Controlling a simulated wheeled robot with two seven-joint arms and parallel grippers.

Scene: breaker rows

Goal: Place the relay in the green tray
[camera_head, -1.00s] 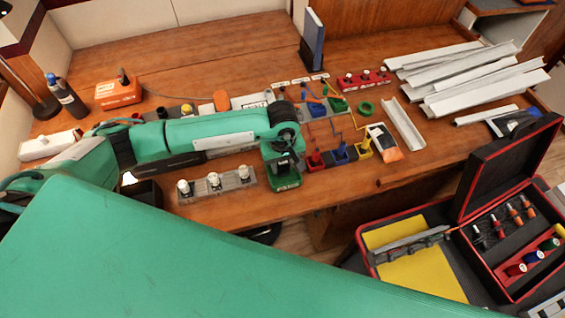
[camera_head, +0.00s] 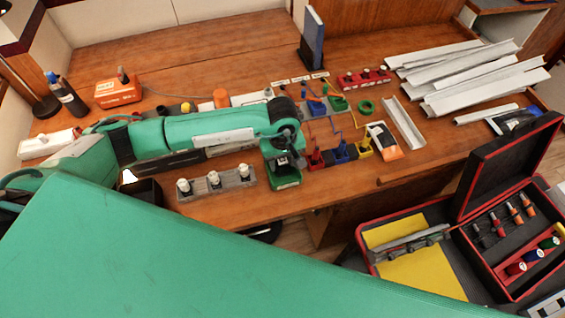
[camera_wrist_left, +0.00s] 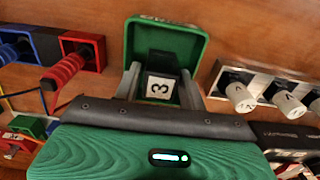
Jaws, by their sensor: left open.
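The green tray (camera_head: 288,182) is on the bench near its front edge, under my left gripper (camera_head: 283,163). In the left wrist view the tray (camera_wrist_left: 195,32) is at top centre. The relay, a black block with a white label marked 3 (camera_wrist_left: 160,87), shows at the tray's near part, between the fingertips of my left gripper (camera_wrist_left: 160,82). The fingers are open, one on each side of the relay. The relay's lower part is hidden by the gripper body. In the head view the gripper hides the relay. My right gripper is not in view.
A grey strip with white knobs (camera_head: 214,181) is left of the tray. An open tool case (camera_head: 497,215) stands at the lower right. The front edge of the bench is close.

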